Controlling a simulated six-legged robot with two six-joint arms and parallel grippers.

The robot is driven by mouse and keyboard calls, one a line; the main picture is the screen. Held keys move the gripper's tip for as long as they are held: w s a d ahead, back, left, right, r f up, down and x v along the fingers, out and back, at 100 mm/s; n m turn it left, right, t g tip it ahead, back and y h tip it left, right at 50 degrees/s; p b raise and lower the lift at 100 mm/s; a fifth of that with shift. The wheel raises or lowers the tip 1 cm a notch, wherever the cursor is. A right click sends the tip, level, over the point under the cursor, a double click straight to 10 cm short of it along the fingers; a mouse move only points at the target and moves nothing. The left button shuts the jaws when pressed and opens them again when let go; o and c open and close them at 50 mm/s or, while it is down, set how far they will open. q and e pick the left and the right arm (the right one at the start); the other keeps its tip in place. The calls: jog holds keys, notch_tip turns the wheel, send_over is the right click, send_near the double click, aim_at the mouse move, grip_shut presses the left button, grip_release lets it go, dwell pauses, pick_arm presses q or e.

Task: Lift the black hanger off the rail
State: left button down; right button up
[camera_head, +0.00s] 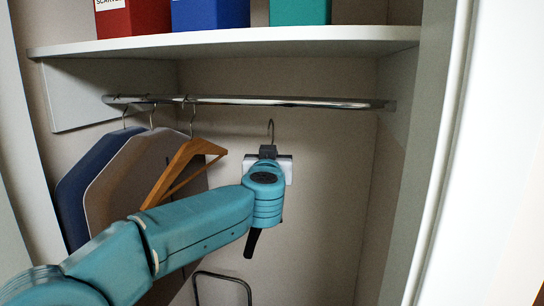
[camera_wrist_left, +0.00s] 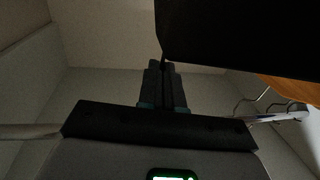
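My left gripper (camera_head: 268,152) is in the middle of the closet, below the rail (camera_head: 300,102). In the left wrist view its fingers (camera_wrist_left: 166,85) are closed together at the edge of the black hanger (camera_wrist_left: 240,35), a large dark shape. In the head view the hanger's thin hook (camera_head: 270,130) rises above the gripper, with its top below the rail and a gap between them. A dark lower end of the hanger (camera_head: 252,243) shows under my gripper; the rest is hidden behind my arm. My right gripper is not in view.
Above is a white shelf (camera_head: 240,42) with red, blue and green boxes. A dark bent tube (camera_head: 222,275) stands below. Right of my gripper is free room.

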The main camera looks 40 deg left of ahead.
pick_arm(q)
jog(key=shift+s+a+v, duration=0.1)
jog(key=shift+a+v, duration=0.05)
jog(key=shift+v, duration=0.8)
jog(key=shift+s+a+v, duration=0.1)
jog(key=shift+s+v, duration=0.05)
jog(key=shift+v, duration=0.8)
jog(key=shift+s+a+v, duration=0.1)
jog(key=shift+a+v, duration=0.05)
jog(key=shift+v, duration=0.75)
jog(key=shift+a+p+v, duration=0.2)
jog(key=shift+p+v, duration=0.15)
jog(key=shift+v, duration=1)
jog(key=shift+s+a+p+v, duration=0.15)
jog(key=shift+p+v, duration=0.15)
jog(key=shift+v, duration=0.75)
jog(key=shift+s+a+p+v, duration=0.2)
jog(key=shift+p+v, duration=0.15)
jog(key=shift+v, duration=0.65)
jog(key=shift+s+a+p+v, duration=0.15)
jog(key=shift+p+v, duration=0.15)
jog(key=shift+v, duration=0.75)
jog(key=s+a+p+v, duration=0.1)
jog(key=v, duration=1.2)
jog(key=shift+s+a+f+p, duration=0.2)
jog(key=shift+s+f+p, duration=0.1)
jog(key=shift+s, duration=0.25)
jog(key=shift+d, duration=0.15)
